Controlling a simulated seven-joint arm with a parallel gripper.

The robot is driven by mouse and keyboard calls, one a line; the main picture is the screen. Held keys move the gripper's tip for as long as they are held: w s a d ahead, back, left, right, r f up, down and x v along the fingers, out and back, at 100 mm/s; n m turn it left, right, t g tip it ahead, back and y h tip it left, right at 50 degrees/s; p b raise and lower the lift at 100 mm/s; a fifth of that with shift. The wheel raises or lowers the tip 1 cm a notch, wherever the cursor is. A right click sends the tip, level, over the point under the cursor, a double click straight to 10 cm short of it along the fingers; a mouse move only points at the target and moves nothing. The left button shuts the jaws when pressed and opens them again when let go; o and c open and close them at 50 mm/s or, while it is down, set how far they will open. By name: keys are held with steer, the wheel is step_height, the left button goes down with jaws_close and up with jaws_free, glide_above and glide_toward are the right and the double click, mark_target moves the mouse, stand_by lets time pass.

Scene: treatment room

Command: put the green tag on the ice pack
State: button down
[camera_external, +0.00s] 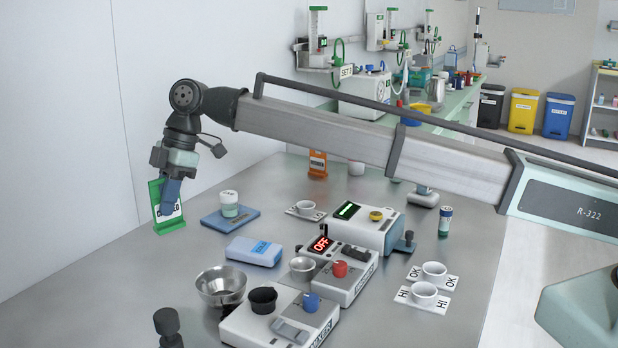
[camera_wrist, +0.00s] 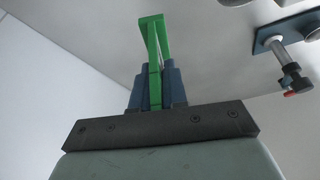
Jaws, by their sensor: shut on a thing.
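The green tag (camera_external: 167,212) is a green folded stand with a white labelled face. My gripper (camera_external: 171,192) is shut on it at the far left of the steel table. In the wrist view the tag (camera_wrist: 153,40) stands out between the two blue fingers of my gripper (camera_wrist: 155,88). I cannot tell whether its lower edge touches the table. The ice pack (camera_external: 253,250) seems to be the pale blue block with a blue label. It lies flat, to the right of and nearer the camera than my gripper, with nothing on it.
A blue plate (camera_external: 212,221) with a white-lidded jar (camera_external: 229,203) lies between the tag and the ice pack. A metal bowl (camera_external: 220,287) and boxy devices (camera_external: 345,272) stand near the ice pack. An orange tag (camera_external: 317,164) stands at the back. The table's left part is clear.

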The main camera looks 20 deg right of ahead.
steer(key=w+d+r+m, duration=0.1)
steer(key=w+d+r, duration=0.1)
steer(key=w+d, duration=0.6)
glide_above(253, 246)
steer(key=shift+f, duration=5.2)
steer(key=shift+f, duration=0.15)
steer(key=c, duration=1.2)
jaws_free()
steer(key=shift+o, duration=0.2)
steer(key=v, duration=1.2)
steer(key=shift+d, duration=0.2)
